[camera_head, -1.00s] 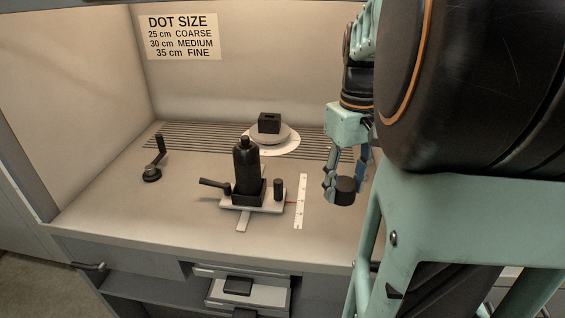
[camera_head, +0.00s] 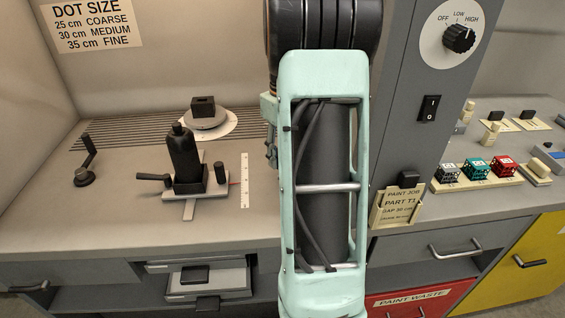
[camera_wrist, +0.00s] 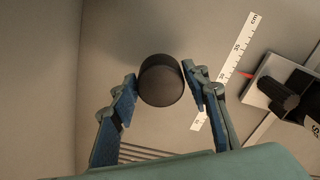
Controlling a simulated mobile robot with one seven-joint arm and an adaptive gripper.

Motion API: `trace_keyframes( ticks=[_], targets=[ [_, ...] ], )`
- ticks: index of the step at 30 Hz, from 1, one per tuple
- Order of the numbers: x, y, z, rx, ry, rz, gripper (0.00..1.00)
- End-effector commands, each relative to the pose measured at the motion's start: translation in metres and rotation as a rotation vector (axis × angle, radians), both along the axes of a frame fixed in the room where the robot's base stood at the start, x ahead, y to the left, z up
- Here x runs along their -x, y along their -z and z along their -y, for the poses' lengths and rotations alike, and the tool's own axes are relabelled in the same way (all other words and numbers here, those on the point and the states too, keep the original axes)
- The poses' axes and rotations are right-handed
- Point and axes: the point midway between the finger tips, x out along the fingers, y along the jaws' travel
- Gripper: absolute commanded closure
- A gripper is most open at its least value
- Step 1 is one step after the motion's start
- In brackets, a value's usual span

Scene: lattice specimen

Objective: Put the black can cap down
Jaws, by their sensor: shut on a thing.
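The black can cap (camera_wrist: 161,84) is a short dark round piece between the two blue-padded fingers of my gripper (camera_wrist: 159,76) in the wrist view. My gripper is shut on it, a finger on each side. The pale bench surface lies below; I cannot tell whether the cap touches it. In the head view my own arm hides the gripper and cap. The black spray can (camera_head: 184,158) stands upright in its holder on a white sliding base (camera_head: 190,192), without a cap on its top.
The white centimetre ruler (camera_head: 245,180) lies right of the can holder and shows right of the cap in the wrist view. A round turntable (camera_head: 207,119) bears a small black block (camera_head: 203,107). A crank handle (camera_head: 85,168) stands at left. A grey switch panel (camera_head: 425,100) rises at right.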

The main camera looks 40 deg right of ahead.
Motion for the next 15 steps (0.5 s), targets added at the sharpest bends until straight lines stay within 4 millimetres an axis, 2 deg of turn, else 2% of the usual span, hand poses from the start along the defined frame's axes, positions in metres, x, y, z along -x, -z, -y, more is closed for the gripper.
trace_keyframes(
  ticks=[7, 15],
  targets=[
    [-0.003, 0.035, 0.002, -0.002, 0.001, -0.003, 0.67],
    [-0.003, 0.037, 0.003, 0.0, 0.0, -0.001, 0.67]
  ],
)
